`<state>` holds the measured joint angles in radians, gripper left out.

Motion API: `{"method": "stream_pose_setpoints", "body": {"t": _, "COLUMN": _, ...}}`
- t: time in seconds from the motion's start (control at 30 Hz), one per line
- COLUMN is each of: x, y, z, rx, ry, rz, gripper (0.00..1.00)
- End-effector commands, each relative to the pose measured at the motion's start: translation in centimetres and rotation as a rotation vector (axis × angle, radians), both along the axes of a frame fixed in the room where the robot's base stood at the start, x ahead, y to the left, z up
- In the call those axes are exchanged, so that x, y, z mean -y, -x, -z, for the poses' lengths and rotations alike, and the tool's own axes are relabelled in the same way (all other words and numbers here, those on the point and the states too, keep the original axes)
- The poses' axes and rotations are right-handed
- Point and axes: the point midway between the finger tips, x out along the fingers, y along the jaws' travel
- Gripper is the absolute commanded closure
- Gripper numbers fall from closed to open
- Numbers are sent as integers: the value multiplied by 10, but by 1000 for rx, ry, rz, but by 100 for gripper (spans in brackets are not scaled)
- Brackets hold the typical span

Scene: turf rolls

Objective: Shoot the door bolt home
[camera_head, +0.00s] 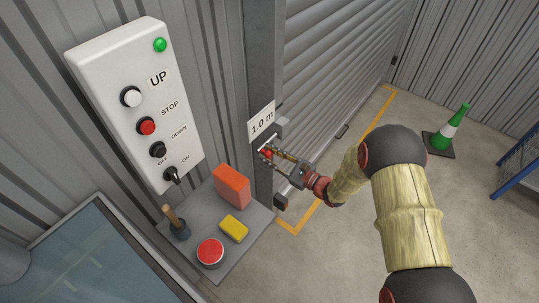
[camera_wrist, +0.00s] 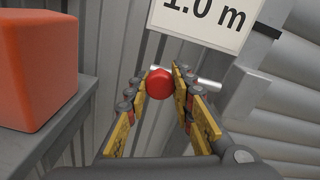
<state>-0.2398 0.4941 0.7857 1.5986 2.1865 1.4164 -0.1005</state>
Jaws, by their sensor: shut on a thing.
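The door bolt has a red knob (camera_head: 266,153) on the grey post beside the roll-up door (camera_head: 335,65). In the wrist view the red knob (camera_wrist: 159,84) sits between my fingertips, and a silver rod (camera_wrist: 209,85) shows behind it, running left to right. My gripper (camera_head: 271,153) is shut on the knob, with its yellow-padded fingers (camera_wrist: 160,88) on either side of it. The "1.0 m" sign (camera_head: 262,121) hangs just above the bolt. I cannot tell how far the rod reaches into its keeper.
A white control box (camera_head: 120,70) is on the left wall. Below it a grey shelf (camera_head: 200,204) holds an orange block (camera_head: 231,185), a yellow block (camera_head: 234,229), a red button (camera_head: 210,252) and a wooden-handled tool (camera_head: 175,222). A green cone (camera_head: 446,132) stands on open floor at right.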

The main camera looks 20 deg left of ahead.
Motion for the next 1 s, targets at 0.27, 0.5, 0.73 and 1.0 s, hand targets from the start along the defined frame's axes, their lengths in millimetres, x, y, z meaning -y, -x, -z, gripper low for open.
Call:
{"method": "stream_pose_setpoints", "body": {"t": 0.27, "x": 0, "y": 0, "z": 0, "rx": 0, "ry": 0, "rz": 0, "gripper": 100}}
{"method": "stream_pose_setpoints", "body": {"t": 0.5, "x": 0, "y": 0, "z": 0, "rx": 0, "ry": 0, "rz": 0, "gripper": 100}}
{"method": "stream_pose_setpoints", "body": {"t": 0.73, "x": 5, "y": -12, "z": 1, "rx": 1, "ry": 0, "rz": 1, "gripper": 100}}
{"method": "stream_pose_setpoints", "body": {"t": 1.0, "x": 21, "y": -50, "z": 1, "rx": 1, "ry": 0, "rz": 2, "gripper": 100}}
